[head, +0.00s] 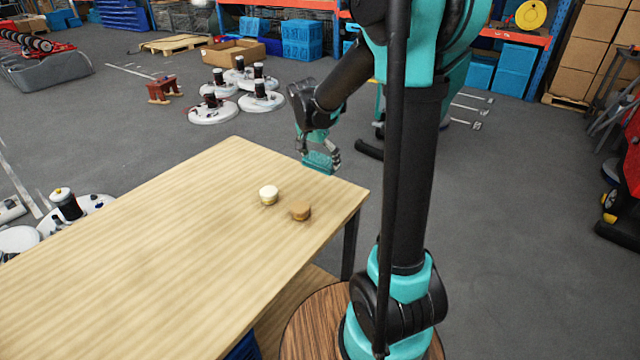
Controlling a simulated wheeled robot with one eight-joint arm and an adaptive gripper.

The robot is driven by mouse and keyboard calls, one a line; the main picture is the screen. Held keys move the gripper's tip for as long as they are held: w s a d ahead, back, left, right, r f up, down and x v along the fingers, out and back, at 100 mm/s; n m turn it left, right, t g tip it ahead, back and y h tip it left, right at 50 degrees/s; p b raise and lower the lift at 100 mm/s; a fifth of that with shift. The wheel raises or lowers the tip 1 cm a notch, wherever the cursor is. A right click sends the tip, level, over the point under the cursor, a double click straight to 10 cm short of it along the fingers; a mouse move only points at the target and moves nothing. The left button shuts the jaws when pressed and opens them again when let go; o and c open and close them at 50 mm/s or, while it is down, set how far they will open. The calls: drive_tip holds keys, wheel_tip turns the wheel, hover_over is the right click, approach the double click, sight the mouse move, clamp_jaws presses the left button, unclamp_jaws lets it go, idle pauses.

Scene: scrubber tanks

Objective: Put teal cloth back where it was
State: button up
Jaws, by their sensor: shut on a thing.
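My gripper (319,152) hangs just past the far right edge of the wooden table, pointing down, in the head view. It is shut on the teal cloth (319,164), a small flat piece that shows between and below the fingers. The cloth appears to be held slightly above table height. I cannot tell whether it overlaps the table edge or is clear of it.
Round scrubber parts (240,92) and a red stool-like object (162,89) stand on the floor behind.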

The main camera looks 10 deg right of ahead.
sight(316, 166)
wheel_tip(316, 166, down, 10)
drive_tip(key=shift+r, duration=0.1)
idle(0.4)
drive_tip(key=o, duration=0.7)
drive_tip(key=shift+c, duration=0.2)
drive_tip(key=shift+o, duration=0.5)
drive_tip(key=v, duration=1.1)
drive_tip(key=shift+s+r, duration=0.1)
drive_tip(key=shift+r, duration=0.15)
drive_tip(key=shift+s+r, duration=0.15)
drive_tip(key=s+d+f+n, duration=0.2)
drive_tip(key=s+n, duration=0.1)
drive_tip(key=s, duration=0.4)
drive_tip(key=s+d+f+n+t+y, duration=0.1)
drive_tip(key=s+d+f+n, duration=0.1)
drive_tip(key=s, duration=0.5)
drive_tip(key=s+d+f+n+y, duration=0.1)
drive_tip(key=s+f+n, duration=0.3)
drive_tip(key=s, duration=0.4)
drive_tip(key=shift+d+t, duration=0.4)
drive_tip(key=shift+d, duration=0.45)
